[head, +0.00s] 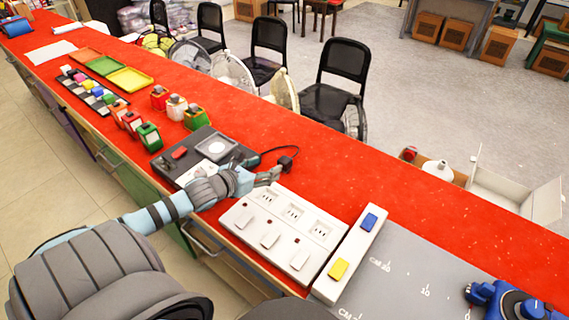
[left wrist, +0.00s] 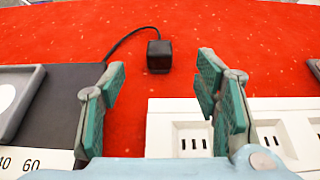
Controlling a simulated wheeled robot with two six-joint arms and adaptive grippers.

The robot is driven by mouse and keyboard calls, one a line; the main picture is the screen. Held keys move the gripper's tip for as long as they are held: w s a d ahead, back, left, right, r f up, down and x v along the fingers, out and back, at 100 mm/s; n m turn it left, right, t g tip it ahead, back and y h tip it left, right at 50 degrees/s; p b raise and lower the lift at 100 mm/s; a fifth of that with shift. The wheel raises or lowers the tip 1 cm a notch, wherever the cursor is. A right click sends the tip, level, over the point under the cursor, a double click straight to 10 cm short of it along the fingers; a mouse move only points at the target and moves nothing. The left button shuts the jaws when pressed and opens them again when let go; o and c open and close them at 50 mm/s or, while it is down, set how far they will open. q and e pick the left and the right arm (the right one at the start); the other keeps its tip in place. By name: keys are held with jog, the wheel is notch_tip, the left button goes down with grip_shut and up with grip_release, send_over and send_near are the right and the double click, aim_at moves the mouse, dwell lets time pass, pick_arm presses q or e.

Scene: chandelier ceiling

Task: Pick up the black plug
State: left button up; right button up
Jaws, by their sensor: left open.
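The black plug (head: 287,162) lies on the red counter at the end of a black cord. The cord runs from a dark device (head: 203,149) with a round white dial. In the left wrist view the plug (left wrist: 159,56) is a small dark block beyond the fingertips, roughly centred between them. My left gripper (head: 270,176) is open and empty, with green finger pads spread apart in the left wrist view (left wrist: 161,75). It is close to the plug, on its near side, and no contact shows. My right gripper is not in view.
A white socket strip (head: 283,228) with several outlets sits just right of my left gripper. A white bar (head: 350,254) with blue and yellow blocks lies beyond it. Small coloured containers (head: 149,137) stand to the left. The red counter behind the plug is clear.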

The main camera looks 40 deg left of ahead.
aim_at(286, 158)
pick_arm(q)
jog(key=w+f+b, duration=0.2)
jog(key=w+b, duration=0.1)
jog(key=b, duration=0.1)
jog(key=shift+f, duration=0.3)
jog(key=x, duration=0.1)
jog(key=b+x, duration=0.1)
jog(key=x, duration=0.1)
jog(key=shift+w+r+b, duration=0.2)
jog(key=shift+r+b, duration=0.05)
jog(key=shift+b, duration=0.05)
jog(key=b+x, duration=0.2)
jog(key=x, duration=0.3)
jog(key=shift+a+b, duration=0.1)
jog(key=shift+b, duration=0.25)
jog(key=shift+w, duration=0.25)
jog(key=shift+c, duration=0.2)
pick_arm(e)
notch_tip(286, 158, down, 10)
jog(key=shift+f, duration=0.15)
pick_arm(q)
jog(key=shift+s, duration=0.1)
jog(key=c, duration=1.2)
jog(key=shift+r, duration=0.2)
